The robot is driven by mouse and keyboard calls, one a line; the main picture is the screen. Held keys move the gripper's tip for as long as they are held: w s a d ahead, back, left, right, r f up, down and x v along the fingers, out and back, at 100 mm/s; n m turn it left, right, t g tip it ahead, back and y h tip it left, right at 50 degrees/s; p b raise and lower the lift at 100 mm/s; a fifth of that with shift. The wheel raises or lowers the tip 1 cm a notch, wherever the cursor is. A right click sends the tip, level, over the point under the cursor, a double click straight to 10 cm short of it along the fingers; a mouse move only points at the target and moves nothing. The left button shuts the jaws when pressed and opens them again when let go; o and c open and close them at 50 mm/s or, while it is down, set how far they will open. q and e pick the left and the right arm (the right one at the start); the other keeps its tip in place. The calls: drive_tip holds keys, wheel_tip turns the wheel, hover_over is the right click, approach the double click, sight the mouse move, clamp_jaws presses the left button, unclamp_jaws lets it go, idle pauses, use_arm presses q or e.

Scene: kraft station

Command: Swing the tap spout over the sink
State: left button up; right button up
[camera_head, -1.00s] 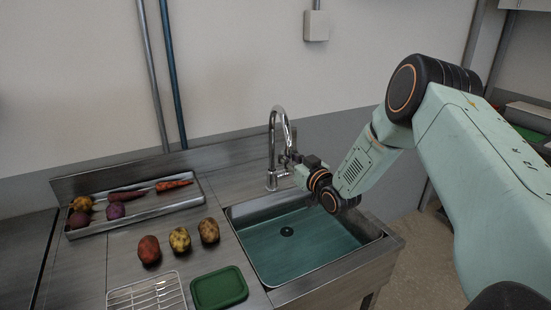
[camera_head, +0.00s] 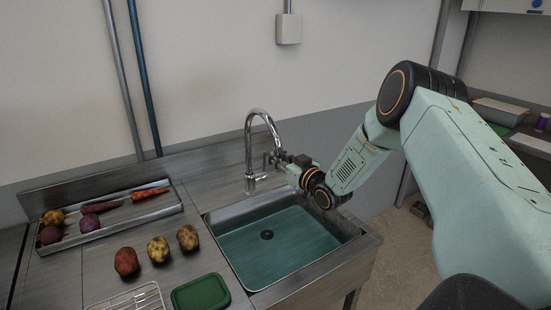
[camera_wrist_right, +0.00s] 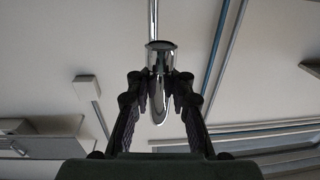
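The chrome tap (camera_head: 249,155) stands on the counter behind the sink. Its gooseneck spout (camera_head: 264,114) arches to the right, with its end near the sink's back right part. My right gripper (camera_head: 273,159) is at the spout's downward end, behind the sink's back rim. In the right wrist view, its two dark fingers (camera_wrist_right: 161,90) close in on both sides of the chrome spout (camera_wrist_right: 160,60), with no clear gap. The sink (camera_head: 225,240) is a steel basin with a greenish inside and a dark drain. My left gripper is not in view.
Several potatoes (camera_head: 159,249) lie left of the sink. A steel tray (camera_head: 150,211) with vegetables is at the back left. A green lid-like block (camera_head: 200,292) and a wire rack (camera_head: 128,300) are at the front left.

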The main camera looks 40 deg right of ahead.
drive_tip(key=o, duration=0.5)
drive_tip(key=shift+s+d+r, duration=0.1)
drive_tip(key=shift+s+r, duration=0.15)
drive_tip(key=shift+s, duration=0.5)
drive_tip(key=shift+o, duration=0.2)
drive_tip(key=shift+w+f, duration=0.25)
drive_tip(key=shift+w, duration=0.35)
drive_tip(key=s, duration=0.7)
drive_tip(key=shift+r, duration=0.2)
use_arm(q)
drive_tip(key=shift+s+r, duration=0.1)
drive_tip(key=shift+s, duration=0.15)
use_arm(e)
drive_tip(key=s, duration=0.5)
drive_tip(key=shift+s+f, duration=0.1)
drive_tip(key=shift+f, duration=0.05)
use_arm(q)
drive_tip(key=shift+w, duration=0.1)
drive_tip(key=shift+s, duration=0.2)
use_arm(e)
drive_tip(key=shift+s, duration=0.15)
